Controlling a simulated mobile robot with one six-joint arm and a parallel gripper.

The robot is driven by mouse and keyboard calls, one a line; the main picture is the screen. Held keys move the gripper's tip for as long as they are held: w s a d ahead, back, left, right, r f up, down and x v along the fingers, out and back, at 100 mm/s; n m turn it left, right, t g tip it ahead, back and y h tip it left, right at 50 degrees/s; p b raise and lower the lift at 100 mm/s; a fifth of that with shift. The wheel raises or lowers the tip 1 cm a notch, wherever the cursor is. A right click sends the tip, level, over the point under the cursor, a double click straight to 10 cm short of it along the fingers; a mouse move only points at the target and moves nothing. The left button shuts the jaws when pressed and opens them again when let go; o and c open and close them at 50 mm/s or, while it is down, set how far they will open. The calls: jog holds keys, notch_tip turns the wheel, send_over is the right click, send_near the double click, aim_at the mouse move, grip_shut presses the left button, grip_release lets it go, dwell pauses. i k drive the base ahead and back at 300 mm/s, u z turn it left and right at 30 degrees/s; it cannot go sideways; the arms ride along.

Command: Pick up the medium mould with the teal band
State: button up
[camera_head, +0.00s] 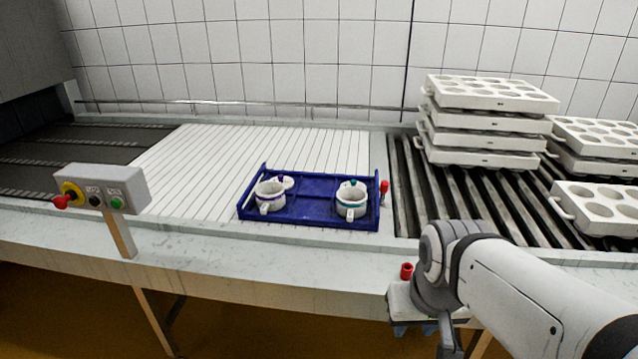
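The white mould with the teal band (352,203) stands upright in the right part of the blue tray (310,186). It has a small handle at its front and a teal piece at its top. A similar white mould with a purple band (269,198) stands in the left part of the tray. My arm comes in from the right, and its wrist is to the right of and nearer than the tray. My gripper (446,338) is low at the bottom edge, mostly hidden, so its opening does not show. It is well apart from both moulds.
The tray lies on a white slatted conveyor (215,165). A roller conveyor (405,195) at right carries stacked white mould trays (485,125). A control box (103,188) stands at front left. A red knob (384,187) rises by the tray's right edge. A tiled wall closes the back.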

aim_at(351, 206)
jog(key=u, duration=0.05)
jog(key=i, duration=1)
jog(key=u, duration=0.05)
